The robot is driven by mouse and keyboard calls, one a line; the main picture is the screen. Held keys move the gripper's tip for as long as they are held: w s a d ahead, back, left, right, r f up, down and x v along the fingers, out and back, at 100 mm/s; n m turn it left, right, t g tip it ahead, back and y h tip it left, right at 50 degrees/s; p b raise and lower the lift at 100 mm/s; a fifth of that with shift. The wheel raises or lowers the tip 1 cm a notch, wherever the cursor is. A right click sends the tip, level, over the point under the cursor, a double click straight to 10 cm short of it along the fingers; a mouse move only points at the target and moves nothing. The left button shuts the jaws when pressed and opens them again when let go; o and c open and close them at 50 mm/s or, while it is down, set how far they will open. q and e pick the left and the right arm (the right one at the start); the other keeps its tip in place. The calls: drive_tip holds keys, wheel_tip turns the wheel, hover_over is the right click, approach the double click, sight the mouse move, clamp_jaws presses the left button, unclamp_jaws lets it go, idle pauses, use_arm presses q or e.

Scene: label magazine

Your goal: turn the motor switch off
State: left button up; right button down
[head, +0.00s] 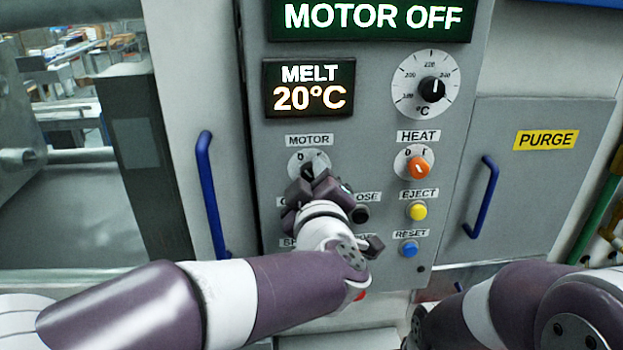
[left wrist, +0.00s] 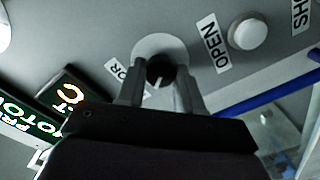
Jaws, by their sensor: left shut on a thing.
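The motor switch (head: 308,158) is a black knob on a round pale plate under the MOTOR label, on the grey control panel. My left gripper (head: 312,180) reaches it from below and partly hides it, so its exact pointing is hard to read. In the left wrist view, the two fingers of the gripper (left wrist: 159,88) stand on either side of the knob (left wrist: 160,68), shut on it. The display (head: 373,17) at the top of the panel reads MOTOR OFF. My right arm shows at the lower right, but its gripper is not visible.
The orange heat switch (head: 419,167), yellow eject button (head: 417,211) and blue reset button (head: 409,249) are to the right. The temperature dial (head: 426,87) is above them. Blue handles (head: 210,190) and (head: 484,197) project on both sides of the panel.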

use_arm(q)
drive_tip(key=o, duration=1)
drive_tip(key=shift+o, duration=0.2)
drive_tip(key=shift+s, duration=0.4)
drive_tip(key=s+b, duration=0.1)
drive_tip(key=s, duration=1)
drive_tip(key=shift+s+d+r+b, duration=0.15)
drive_tip(key=shift+s+d+b, duration=0.15)
drive_tip(key=shift+s, duration=0.1)
